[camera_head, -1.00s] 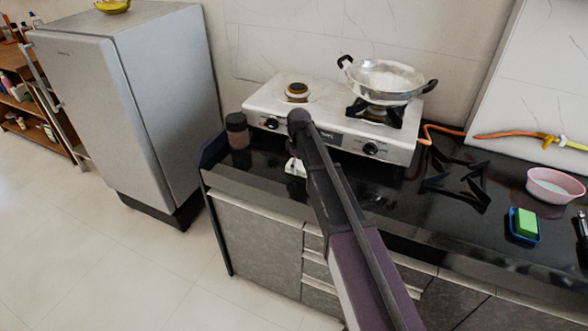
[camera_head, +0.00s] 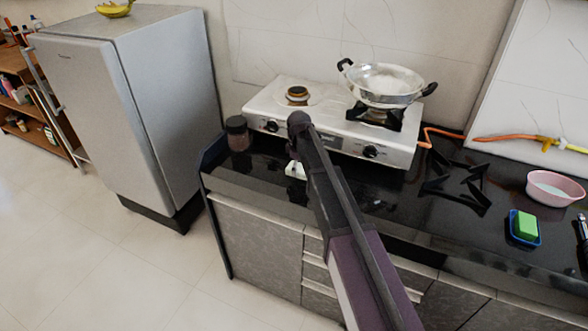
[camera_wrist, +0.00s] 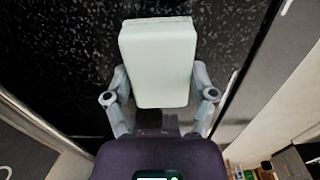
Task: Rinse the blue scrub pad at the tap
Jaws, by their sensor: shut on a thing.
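My gripper (camera_wrist: 159,92) is shut on a pale, whitish block (camera_wrist: 158,50) with rounded corners, one finger against each side. In the head view a small part of the block (camera_head: 295,170) shows low over the front of the black counter, left of my arm. My arm hides most of my gripper there. I cannot tell whether the block touches the counter. The block looks pale rather than blue. I see no clearly blue pad and no tap in either view.
A gas stove (camera_head: 273,108) with a metal pan (camera_head: 385,82) stands behind my arm. A dark-lidded jar (camera_head: 238,135) is at the counter's left end. A green sponge (camera_head: 526,225) in a blue dish (camera_head: 524,240) and a pink bowl (camera_head: 553,190) are at right.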

